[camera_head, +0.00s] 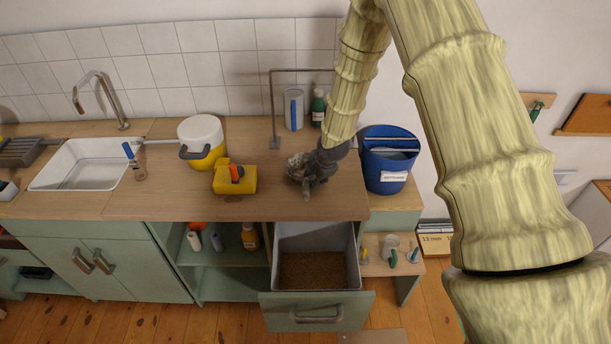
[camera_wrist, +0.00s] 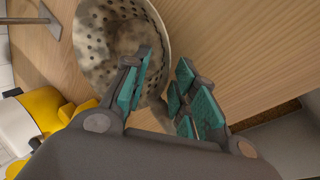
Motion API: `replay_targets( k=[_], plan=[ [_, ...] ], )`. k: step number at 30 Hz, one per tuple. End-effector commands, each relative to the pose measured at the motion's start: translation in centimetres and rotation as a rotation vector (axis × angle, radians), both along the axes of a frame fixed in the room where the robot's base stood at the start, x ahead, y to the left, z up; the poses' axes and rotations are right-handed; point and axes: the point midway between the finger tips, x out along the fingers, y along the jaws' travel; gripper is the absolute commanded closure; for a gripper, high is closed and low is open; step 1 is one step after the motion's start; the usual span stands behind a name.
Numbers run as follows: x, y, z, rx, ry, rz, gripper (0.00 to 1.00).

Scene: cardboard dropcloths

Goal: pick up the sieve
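The sieve (camera_wrist: 95,45) is a round, grey, speckled bowl full of small holes, on the wooden worktop at the top of the wrist view. In the head view the sieve (camera_head: 296,162) shows only partly, behind my gripper (camera_head: 309,184). In the wrist view my gripper (camera_wrist: 165,70) is open, with teal pads on its fingers. The left finger overlaps the bowl, and the right fingers lie just outside its near right rim. The rim seems to lie between them; I cannot tell whether they touch it.
A yellow box (camera_head: 234,178) and a white-lidded yellow container (camera_head: 202,143) stand left of the sieve. A thin metal stand (camera_head: 273,110) rises behind it. A blue bucket (camera_head: 389,165) is to the right. Below, a drawer (camera_head: 317,309) hangs open.

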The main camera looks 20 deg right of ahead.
Motion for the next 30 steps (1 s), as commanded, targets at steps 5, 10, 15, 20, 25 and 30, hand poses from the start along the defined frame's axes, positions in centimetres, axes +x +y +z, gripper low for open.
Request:
replay_targets(
  k=[5,10,15,20,25,30],
  plan=[
    [0.0,0.0,-0.1,0.0,0.0,0.0,0.72],
    [0.0,0.0,-0.1,0.0,0.0,0.0,0.93],
    [0.0,0.0,-0.1,0.0,0.0,0.0,1.0],
    [0.0,0.0,0.0,0.0,0.0,0.0,1.0],
    [0.1,0.0,0.1,0.0,-0.001,0.0,1.0],
    [0.1,0.0,1.1,0.001,-0.002,-0.001,1.0]
  ],
)
